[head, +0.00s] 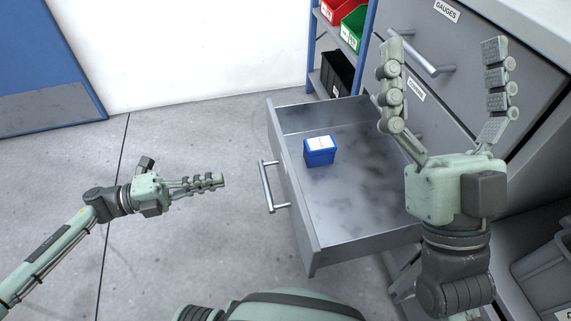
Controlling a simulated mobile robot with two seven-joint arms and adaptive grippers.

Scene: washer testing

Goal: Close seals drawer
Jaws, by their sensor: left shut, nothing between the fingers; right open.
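The grey metal drawer (372,217) is pulled far out of the cabinet. A blue box with a white top (319,151) sits inside it toward the front. The drawer's bar handle (267,187) is on its front face, which points left. My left gripper (221,180) is shut and empty, a short way left of the handle and apart from it. My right gripper (441,45) is open with its fingers spread upward, in front of the cabinet in the picture and over the inner end of the drawer.
A closed drawer labelled GAUGES (447,11) is above, with its own handle (421,51). A blue shelf rack (312,40) with red, green (353,27) and black bins stands behind. A grey bin (545,262) is at lower right. The floor left of the drawer is clear.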

